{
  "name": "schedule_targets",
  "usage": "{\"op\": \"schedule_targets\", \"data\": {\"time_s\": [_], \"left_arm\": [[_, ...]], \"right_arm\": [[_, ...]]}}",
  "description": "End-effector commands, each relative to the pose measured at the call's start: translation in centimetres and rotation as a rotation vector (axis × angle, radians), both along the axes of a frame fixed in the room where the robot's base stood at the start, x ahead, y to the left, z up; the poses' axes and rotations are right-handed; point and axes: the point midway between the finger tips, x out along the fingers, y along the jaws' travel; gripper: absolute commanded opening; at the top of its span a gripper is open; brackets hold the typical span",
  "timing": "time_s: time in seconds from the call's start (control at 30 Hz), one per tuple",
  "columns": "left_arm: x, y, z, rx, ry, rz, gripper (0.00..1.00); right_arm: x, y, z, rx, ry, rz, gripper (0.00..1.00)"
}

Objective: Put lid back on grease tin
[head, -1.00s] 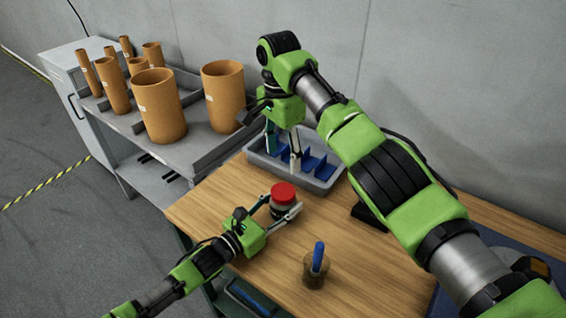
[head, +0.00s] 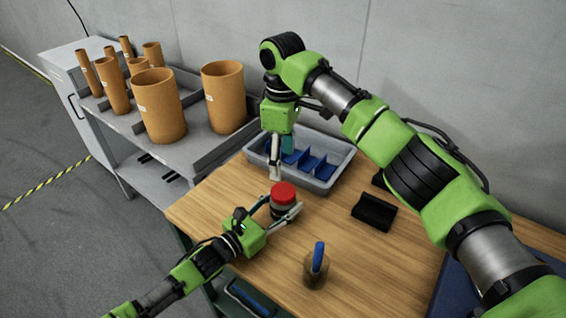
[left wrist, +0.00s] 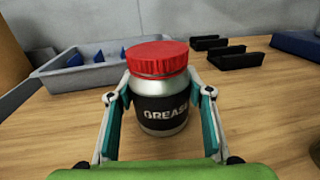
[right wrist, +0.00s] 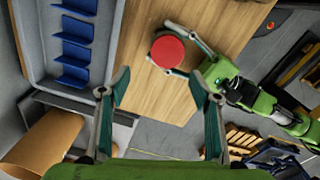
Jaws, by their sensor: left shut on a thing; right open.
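The grease tin (head: 280,208) stands upright on the wooden table, a silver tin with a black label in the left wrist view (left wrist: 160,112). The red lid (head: 284,192) sits on top of it; in the left wrist view the lid (left wrist: 158,56) looks level, and I cannot tell whether it is tight. My left gripper (head: 281,212) is shut on the tin's body from both sides. My right gripper (head: 281,172) is open, pointing down above the table just behind the tin. In the right wrist view the lid (right wrist: 168,52) shows beyond its empty fingers.
A grey tray (head: 330,180) with blue dividers stands behind the tin. A brown cup (head: 314,276) with a blue-handled tool is in front. Black holders (head: 374,211) lie to the right. Cardboard tubes (head: 158,108) fill the left shelf.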

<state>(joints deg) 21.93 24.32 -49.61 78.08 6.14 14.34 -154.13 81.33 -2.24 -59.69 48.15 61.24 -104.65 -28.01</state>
Motion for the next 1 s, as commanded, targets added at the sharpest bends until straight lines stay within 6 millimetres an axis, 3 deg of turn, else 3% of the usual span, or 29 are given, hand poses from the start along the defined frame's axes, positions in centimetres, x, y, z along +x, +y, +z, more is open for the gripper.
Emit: {"op": "schedule_targets", "data": {"time_s": [0.13, 0.33, 0.77, 1.0], "left_arm": [[0.0, 0.0, 0.0, 0.000, 0.000, 0.000, 0.00], [0.0, 0.0, 0.0, 0.000, 0.000, 0.000, 0.00], [0.0, 0.0, 0.0, 0.000, 0.000, 0.000, 0.00], [0.0, 0.0, 0.0, 0.000, 0.000, -0.001, 0.00]], "right_arm": [[-0.6, -0.2, -0.4, -0.007, 0.012, 0.252, 0.58], [-1.1, -0.3, -0.7, -0.011, 0.022, 0.440, 0.58], [-1.2, -0.2, -0.8, -0.010, 0.026, 0.476, 0.58], [-1.3, -0.3, -3.3, -0.011, 0.028, 0.475, 0.58]]}}
